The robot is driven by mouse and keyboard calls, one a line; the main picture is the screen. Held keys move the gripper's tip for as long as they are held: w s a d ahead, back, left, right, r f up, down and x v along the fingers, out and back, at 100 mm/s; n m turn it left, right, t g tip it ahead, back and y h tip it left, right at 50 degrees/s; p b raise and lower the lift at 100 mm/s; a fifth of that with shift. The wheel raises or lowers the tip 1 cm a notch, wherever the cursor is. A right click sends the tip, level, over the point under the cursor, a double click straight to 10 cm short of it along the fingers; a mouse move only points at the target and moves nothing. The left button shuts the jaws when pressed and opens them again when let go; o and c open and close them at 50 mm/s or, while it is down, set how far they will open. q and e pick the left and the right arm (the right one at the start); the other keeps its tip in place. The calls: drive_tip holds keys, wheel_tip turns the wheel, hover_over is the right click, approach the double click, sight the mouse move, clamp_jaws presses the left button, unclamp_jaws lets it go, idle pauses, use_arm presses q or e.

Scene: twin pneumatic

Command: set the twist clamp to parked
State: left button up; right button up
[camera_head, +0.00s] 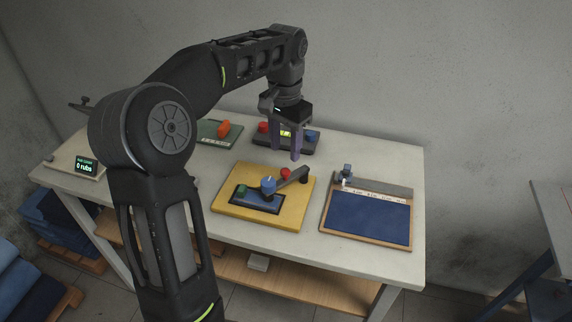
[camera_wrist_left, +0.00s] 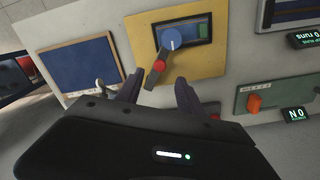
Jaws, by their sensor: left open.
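A yellow board (camera_head: 232,208) on the white table carries a dark panel with a blue knob (camera_head: 268,184), a green block (camera_head: 242,191) and a dark arm (camera_head: 290,181). The arm slants from beside the blue knob to the board's back right corner, with a red knob (camera_head: 285,173) beside or on it. No label marks the twist clamp, but this looks like it. The left wrist view also shows the blue knob (camera_wrist_left: 171,39) and red knob (camera_wrist_left: 158,66). My left gripper (camera_head: 287,154) is open and empty, fingers pointing down, above and behind the arm. My right gripper is out of view.
Behind the board is a dark box with a red button (camera_head: 262,127) and a blue button (camera_head: 311,135). Right is a wood-framed blue panel (camera_head: 366,217) with a small blue-topped fitting (camera_head: 347,170). Left are an orange block (camera_head: 223,128) and a counter display (camera_head: 87,165).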

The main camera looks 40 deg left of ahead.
sight(285, 170)
use_arm(q)
wheel_tip(285, 170, down, 7)
drive_tip(key=shift+r+p, duration=0.1)
drive_tip(key=shift+p, duration=0.25)
drive_tip(key=shift+c, duration=0.4)
clamp_jaws()
idle(0.9)
